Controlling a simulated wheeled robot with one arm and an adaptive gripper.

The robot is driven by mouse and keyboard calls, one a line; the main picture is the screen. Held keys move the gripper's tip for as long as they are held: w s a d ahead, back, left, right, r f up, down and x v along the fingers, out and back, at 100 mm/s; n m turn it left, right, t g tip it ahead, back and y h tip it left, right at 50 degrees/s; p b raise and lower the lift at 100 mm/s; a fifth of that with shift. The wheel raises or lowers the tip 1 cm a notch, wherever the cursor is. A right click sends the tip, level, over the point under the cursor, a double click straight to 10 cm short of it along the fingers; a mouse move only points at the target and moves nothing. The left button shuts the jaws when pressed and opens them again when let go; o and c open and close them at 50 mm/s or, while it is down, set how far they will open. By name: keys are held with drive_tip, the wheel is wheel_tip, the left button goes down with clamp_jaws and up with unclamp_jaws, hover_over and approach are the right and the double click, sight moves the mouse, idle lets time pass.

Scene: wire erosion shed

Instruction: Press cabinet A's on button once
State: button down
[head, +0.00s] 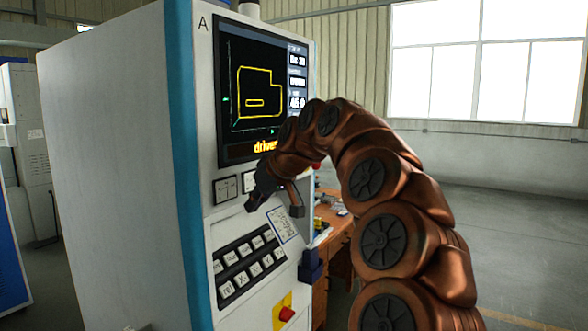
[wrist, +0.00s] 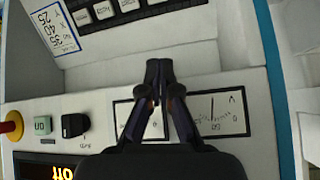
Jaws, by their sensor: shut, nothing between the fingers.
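Cabinet A (head: 120,130) is a pale cabinet with a blue edge strip and the letter A beside its screen (head: 255,90). In the wrist view, where the panel appears upside down, a small green button (wrist: 42,126), apparently the on button, sits between a red mushroom button (wrist: 12,126) and a black knob (wrist: 75,125). The arm hides the green button in the head view. My gripper (head: 251,205) is shut and empty in front of the panel, near the two meters. In the wrist view its fingertips (wrist: 159,66) are well to the right of the green button.
Two dial meters (wrist: 216,115) sit behind and beside the fingers. A keypad (head: 248,263) and paper label (head: 282,225) lie on the sloped ledge. A red button on a yellow plate (head: 286,313) is lower down. A wooden bench (head: 338,240) stands behind.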

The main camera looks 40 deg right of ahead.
drive_tip(key=s+d+r+m+t+h, duration=0.1)
drive_tip(key=s+d+r+h, duration=0.1)
drive_tip(key=d, duration=0.9)
drive_tip(key=s+d+r+m+t+h, duration=0.1)
drive_tip(key=d+r+m+h, duration=0.1)
drive_tip(key=d, duration=0.9)
drive_tip(key=shift+s+d, duration=0.35)
drive_tip(key=shift+d, duration=0.05)
drive_tip(key=shift+w+a+r, duration=0.1)
drive_tip(key=shift+w+r, duration=0.05)
drive_tip(key=shift+w, duration=0.05)
drive_tip(key=w+a+p, duration=0.2)
drive_tip(key=w+p, duration=0.1)
drive_tip(key=w, duration=0.5)
drive_tip(key=shift+a, duration=0.25)
drive_tip(key=shift+w+a, duration=0.2)
drive_tip(key=shift+w, duration=0.6)
idle(0.4)
drive_tip(key=shift+s, duration=0.1)
drive_tip(key=shift+s+d, duration=0.2)
drive_tip(key=shift+s, duration=0.5)
